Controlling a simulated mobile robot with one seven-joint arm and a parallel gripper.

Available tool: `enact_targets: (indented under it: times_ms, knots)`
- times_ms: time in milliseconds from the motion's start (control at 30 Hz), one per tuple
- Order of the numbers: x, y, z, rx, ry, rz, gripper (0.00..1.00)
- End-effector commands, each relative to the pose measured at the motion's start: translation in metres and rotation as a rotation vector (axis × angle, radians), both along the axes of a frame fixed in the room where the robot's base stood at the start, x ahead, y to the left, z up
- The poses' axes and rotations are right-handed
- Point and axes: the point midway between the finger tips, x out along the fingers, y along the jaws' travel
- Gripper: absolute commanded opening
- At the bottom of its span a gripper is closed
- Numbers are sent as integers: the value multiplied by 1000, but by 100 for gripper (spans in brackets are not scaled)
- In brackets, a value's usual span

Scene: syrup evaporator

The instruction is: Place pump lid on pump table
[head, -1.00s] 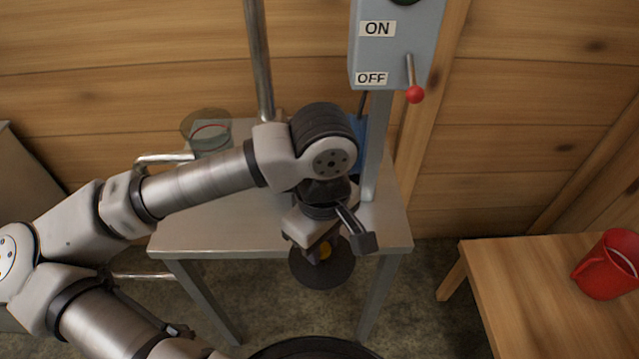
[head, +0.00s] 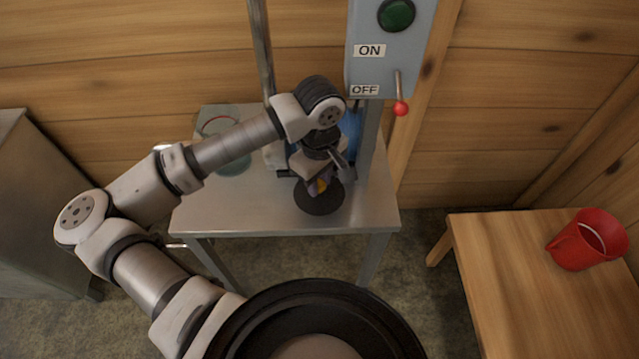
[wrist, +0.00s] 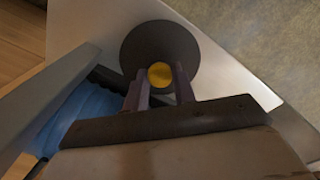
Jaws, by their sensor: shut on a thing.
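The pump lid (head: 319,201) is a dark round disc with a yellow knob, which shows clearly in the wrist view (wrist: 160,75). My gripper (head: 318,186) is shut on the knob, with a finger on each side of it in the wrist view (wrist: 160,92). The lid is over the front middle of the grey metal pump table (head: 252,212). I cannot tell whether it touches the tabletop or hangs just above it. My wrist hides part of the table behind the lid.
A blue pump part (head: 351,128) stands behind my wrist, beside the post of the ON/OFF switch box (head: 388,45). A clear round container (head: 232,150) is at the table's back left. A wooden table with a red jug (head: 588,240) stands at right.

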Motion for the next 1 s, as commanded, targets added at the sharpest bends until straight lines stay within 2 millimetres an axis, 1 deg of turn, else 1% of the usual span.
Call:
enact_targets:
  times_ms: [33,100,233,767,800,933,967,1000]
  knots:
    - [-3,-1,-7,-4,8,-1,1]
    - [-3,-1,-17,-4,7,0,1]
    - [-3,-1,-29,-3,6,-1,1]
    - [-2,0,-36,-1,2,-1,1]
    - [-2,0,-35,-1,2,-1,29]
    - [-3,0,-35,-1,4,-1,46]
    - [-3,0,-35,-1,4,-1,48]
    - [-3,0,-35,-1,4,-1,48]
